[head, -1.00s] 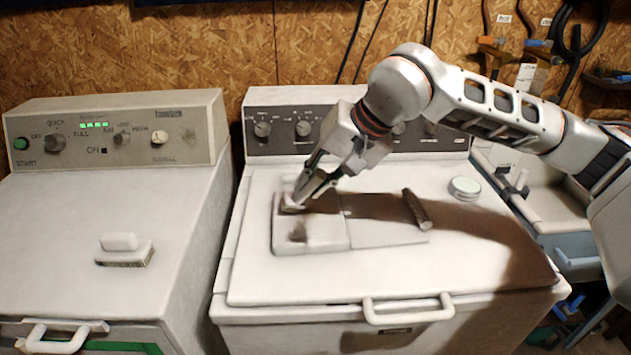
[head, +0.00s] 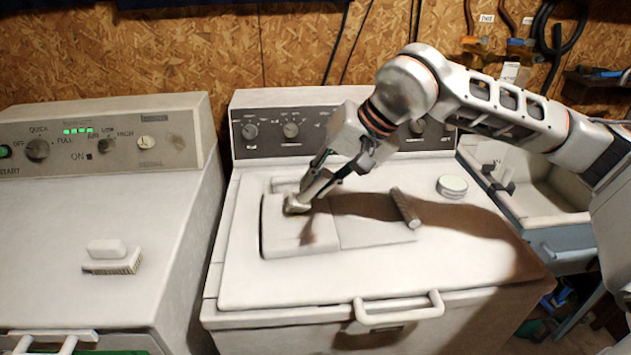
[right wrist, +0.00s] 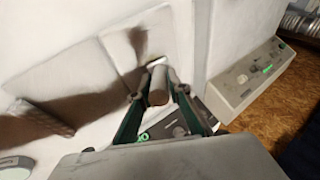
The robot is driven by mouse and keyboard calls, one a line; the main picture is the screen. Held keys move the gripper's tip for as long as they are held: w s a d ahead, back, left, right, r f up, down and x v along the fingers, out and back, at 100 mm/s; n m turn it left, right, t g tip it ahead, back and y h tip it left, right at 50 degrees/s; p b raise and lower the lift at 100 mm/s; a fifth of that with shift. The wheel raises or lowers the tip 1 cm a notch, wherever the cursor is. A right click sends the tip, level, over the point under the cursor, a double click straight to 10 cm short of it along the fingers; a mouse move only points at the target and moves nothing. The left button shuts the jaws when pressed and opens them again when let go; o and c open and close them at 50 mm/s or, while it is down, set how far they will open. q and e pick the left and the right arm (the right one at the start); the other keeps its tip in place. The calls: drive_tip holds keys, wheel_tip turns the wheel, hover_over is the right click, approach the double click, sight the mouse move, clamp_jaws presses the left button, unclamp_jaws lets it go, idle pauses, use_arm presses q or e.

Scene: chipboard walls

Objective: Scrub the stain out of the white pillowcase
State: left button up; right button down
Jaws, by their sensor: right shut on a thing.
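The white pillowcase (head: 375,232) lies folded flat on the lid of the right-hand machine. A brownish smudge (head: 307,238) shows on its left part; I cannot tell how much is stain and how much shadow. My right gripper (head: 303,200) is low over the pillowcase's left part. It is shut on a small cylindrical item with a brownish end (right wrist: 158,96), pointing down at or near the cloth, contact unclear. A white scrub brush (head: 110,262) rests on the left-hand machine. My left gripper is not in view.
A round tin (head: 452,186) stands farther right on the lid. A small whitish object (head: 285,184) sits partly behind my gripper. A sink (head: 540,190) is at right.

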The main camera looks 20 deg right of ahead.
drive_tip(key=shift+s+d+r, duration=0.15)
drive_tip(key=shift+d, duration=0.45)
drive_tip(key=shift+a, duration=0.1)
drive_tip(key=shift+a+r, duration=0.1)
drive_tip(key=shift+a, duration=0.3)
drive_tip(key=shift+d, duration=0.15)
drive_tip(key=shift+s+d+r+p, duration=0.1)
drive_tip(key=shift+d+p, duration=0.05)
drive_tip(key=shift+d, duration=0.55)
drive_tip(key=shift+s+d+p, duration=0.1)
drive_tip(key=shift+d+p, duration=0.05)
drive_tip(key=shift+d, duration=0.5)
drive_tip(key=shift+d, duration=0.1)
